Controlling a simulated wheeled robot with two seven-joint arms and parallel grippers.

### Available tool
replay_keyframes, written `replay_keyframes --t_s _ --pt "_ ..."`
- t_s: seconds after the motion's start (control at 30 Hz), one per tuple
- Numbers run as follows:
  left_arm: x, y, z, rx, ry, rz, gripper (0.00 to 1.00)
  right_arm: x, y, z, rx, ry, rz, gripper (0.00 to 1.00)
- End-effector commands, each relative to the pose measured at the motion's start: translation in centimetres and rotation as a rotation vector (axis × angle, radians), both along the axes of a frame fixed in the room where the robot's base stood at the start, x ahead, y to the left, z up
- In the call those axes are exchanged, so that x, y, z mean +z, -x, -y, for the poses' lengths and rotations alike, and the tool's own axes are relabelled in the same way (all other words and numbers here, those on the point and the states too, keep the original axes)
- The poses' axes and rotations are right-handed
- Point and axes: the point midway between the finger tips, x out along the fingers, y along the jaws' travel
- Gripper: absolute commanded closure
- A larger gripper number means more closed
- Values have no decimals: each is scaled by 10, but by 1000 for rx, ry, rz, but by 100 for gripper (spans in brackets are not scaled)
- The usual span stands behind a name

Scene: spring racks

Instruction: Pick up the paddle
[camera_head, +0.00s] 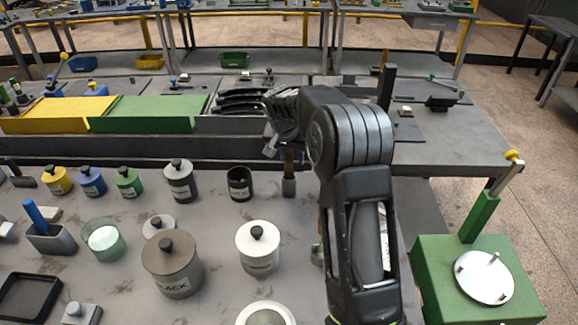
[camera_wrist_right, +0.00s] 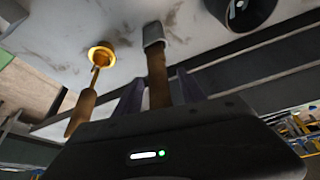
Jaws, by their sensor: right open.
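The paddle, with a brown handle and a grey end, stands at the bench's back edge; its grey end (camera_head: 289,187) shows in the head view, below my right gripper (camera_head: 284,150). In the right wrist view the paddle (camera_wrist_right: 157,75) is near the centre, its brown handle between the two fingers of my right gripper (camera_wrist_right: 160,90). The fingers are open, one on each side of the handle. I cannot tell whether either touches it. The gripper body hides the handle's near end. My left gripper is not in view.
A brass ladle (camera_wrist_right: 101,56) lies left of the paddle in the wrist view. A dark open pot (camera_head: 240,184) stands left of the paddle, and a white lidded canister (camera_head: 258,248) stands nearer.

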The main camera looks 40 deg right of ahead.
Motion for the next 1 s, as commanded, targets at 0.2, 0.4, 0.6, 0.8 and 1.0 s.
replay_keyframes --t_s 0.2,0.4,0.6,0.8,1.0 --pt "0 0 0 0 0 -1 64 0 0 0 0 0 0 52" --pt "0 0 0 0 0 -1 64 1 0 0 0 0 0 52" --pt "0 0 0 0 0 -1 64 1 0 0 0 0 0 67" --pt "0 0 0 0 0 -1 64 1 0 0 0 0 0 83" --pt "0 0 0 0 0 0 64 1 0 0 0 0 0 100"
